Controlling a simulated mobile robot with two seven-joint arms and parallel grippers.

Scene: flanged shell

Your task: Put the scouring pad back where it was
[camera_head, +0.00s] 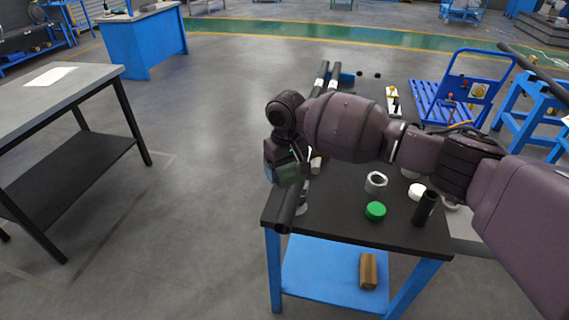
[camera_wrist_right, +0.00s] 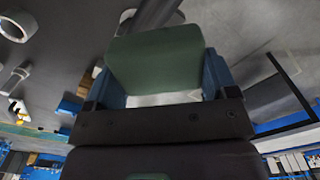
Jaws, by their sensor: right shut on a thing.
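The scouring pad (camera_wrist_right: 158,58) is a dark green slab in the right wrist view. My right gripper (camera_wrist_right: 162,82) is shut on it, with a blue finger at either side. In the head view the pad (camera_head: 288,175) shows as a small dark green patch below the wrist. There my right gripper (camera_head: 276,168) is over the left edge of the black-topped table (camera_head: 345,225), above the floor side. The arm hides part of the tabletop. My left gripper is not in view.
On the table are a grey ring (camera_head: 376,182), a green round piece (camera_head: 375,211), a white round piece (camera_head: 417,191) and a dark upright cylinder (camera_head: 426,207). Dark pipes (camera_head: 321,76) lie along its left side. A brown block (camera_head: 368,271) sits on the blue lower shelf.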

